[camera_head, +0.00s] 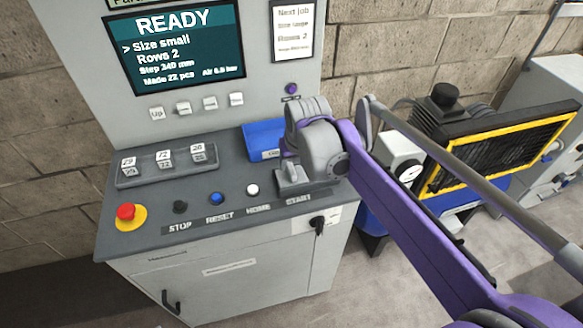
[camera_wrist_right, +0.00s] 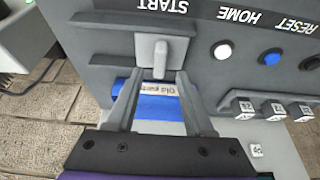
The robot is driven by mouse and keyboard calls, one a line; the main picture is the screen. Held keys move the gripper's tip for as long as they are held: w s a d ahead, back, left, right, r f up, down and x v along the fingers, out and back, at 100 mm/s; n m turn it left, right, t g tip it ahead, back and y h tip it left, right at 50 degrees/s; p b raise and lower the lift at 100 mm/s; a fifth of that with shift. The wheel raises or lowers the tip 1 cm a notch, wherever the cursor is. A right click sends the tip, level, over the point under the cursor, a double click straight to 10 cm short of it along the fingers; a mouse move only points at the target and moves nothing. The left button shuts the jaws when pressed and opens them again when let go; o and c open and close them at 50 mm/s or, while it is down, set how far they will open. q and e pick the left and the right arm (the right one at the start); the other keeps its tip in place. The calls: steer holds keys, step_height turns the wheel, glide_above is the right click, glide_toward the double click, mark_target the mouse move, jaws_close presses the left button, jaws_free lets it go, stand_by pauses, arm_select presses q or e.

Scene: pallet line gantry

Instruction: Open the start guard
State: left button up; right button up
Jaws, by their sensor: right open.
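The start guard (camera_wrist_right: 153,52) shows in the right wrist view as a grey piece with a raised upright tab, beside the START lettering on the dark panel. In the head view the guard area is mostly hidden behind my right gripper (camera_head: 294,178), above the START label. My right gripper (camera_wrist_right: 159,82) is open. In the wrist view its two fingers point toward the guard, one on each side of the tab's near end. I cannot tell whether they touch it. My left gripper is not in view.
A blue box (camera_head: 262,138) stands behind the gripper on the console. White HOME (camera_head: 252,189), blue RESET (camera_head: 216,198) and black STOP (camera_head: 180,206) buttons line the panel left of START. A red emergency button (camera_head: 126,211) is at the far left. The screen (camera_head: 175,45) reads READY.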

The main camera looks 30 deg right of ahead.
mark_target(292, 169)
steer(key=x, duration=0.3)
steer(key=shift+s+f, duration=0.15)
steer(key=shift+f, duration=0.05)
steer(key=shift+w+f, duration=0.25)
steer(key=shift+f, duration=0.05)
jaws_close()
stand_by(1.0)
